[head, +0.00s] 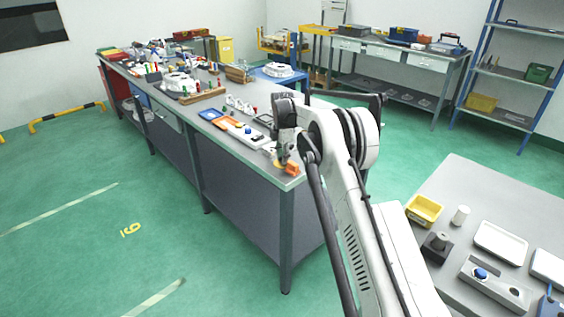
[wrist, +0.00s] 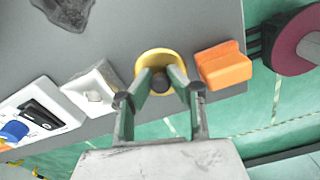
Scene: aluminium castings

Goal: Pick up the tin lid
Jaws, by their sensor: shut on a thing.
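The tin lid (wrist: 158,53) is a round, gold-rimmed disc with a dark middle, near the table edge in the wrist view. My gripper (wrist: 163,78) is shut on it, with a fingertip on either side of its dark centre. The fingers hide the near part of the lid. In the head view my gripper (head: 283,162) points down at the near corner of the long workbench, and the lid is mostly hidden there. I cannot tell whether the lid touches the bench top.
An orange block (wrist: 223,66) sits close to the right of the lid. A pale square part (wrist: 92,90) and a white panel with a blue knob (wrist: 40,112) lie to the left. The bench edge is close. A second table (head: 470,205) stands at right.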

